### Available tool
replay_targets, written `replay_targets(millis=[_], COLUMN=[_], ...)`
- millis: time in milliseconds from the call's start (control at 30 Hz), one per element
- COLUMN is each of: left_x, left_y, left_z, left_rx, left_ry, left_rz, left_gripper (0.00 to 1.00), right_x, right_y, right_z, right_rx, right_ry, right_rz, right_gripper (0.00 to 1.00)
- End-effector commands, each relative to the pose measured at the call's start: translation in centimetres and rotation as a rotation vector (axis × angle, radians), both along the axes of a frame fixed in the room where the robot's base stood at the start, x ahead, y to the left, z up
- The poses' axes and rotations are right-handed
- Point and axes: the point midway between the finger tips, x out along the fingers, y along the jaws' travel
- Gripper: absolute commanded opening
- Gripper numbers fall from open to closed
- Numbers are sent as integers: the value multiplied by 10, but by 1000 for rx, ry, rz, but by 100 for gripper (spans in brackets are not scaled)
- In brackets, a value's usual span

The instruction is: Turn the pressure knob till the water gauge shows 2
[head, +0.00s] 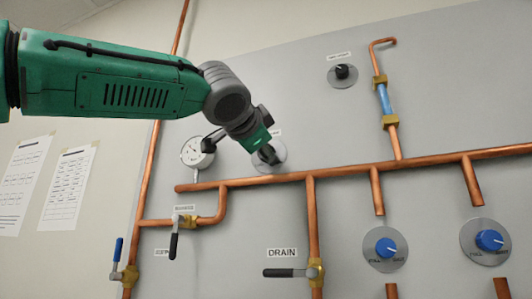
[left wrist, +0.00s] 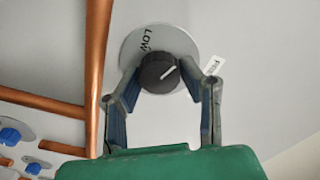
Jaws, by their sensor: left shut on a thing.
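The black pressure knob (left wrist: 160,72) sits on a round grey plate marked LOW in the left wrist view, with a white pointer line on its face. My left gripper (left wrist: 158,82) has its fingers on both sides of the knob and is shut on it. In the head view my left gripper (head: 268,150) covers most of the knob and its plate (head: 277,163). The white round water gauge (head: 196,152) is left of the gripper. Its needle is too small to read, and part of its right side is hidden by the gripper. My right gripper is not in view.
Copper pipes (head: 350,172) cross the grey panel below the knob. Another black knob (head: 342,72) is at the upper right. Two blue knobs (head: 386,248) (head: 489,240) are at the lower right. Valve handles include the DRAIN lever (head: 285,273). Papers (head: 68,185) hang on the left wall.

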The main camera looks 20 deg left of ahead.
Motion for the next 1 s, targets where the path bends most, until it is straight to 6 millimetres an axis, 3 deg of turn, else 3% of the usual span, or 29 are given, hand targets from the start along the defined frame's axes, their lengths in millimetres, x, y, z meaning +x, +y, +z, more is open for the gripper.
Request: replay_targets(millis=[133, 167, 200, 667, 867, 1000], left_x=[1, 1, 1, -6, -32, -65], left_y=[-2, -2, -2, 0, 2, 2], left_z=[-4, -4, -4, -3, -1, -2], left_rx=[1, 1, 1, -1, -5, -3], left_ry=[7, 7, 7, 9, 2, 3], left_rz=[-1, -1, -1, -3, -5, -5], left_gripper=[5, 45, 55, 55, 55, 55], right_x=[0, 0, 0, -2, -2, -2], right_y=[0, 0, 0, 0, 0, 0], right_z=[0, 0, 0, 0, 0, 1], right_rx=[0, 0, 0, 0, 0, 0], right_ry=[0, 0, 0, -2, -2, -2], right_rz=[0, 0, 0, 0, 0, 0], right_gripper=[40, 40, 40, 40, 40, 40])
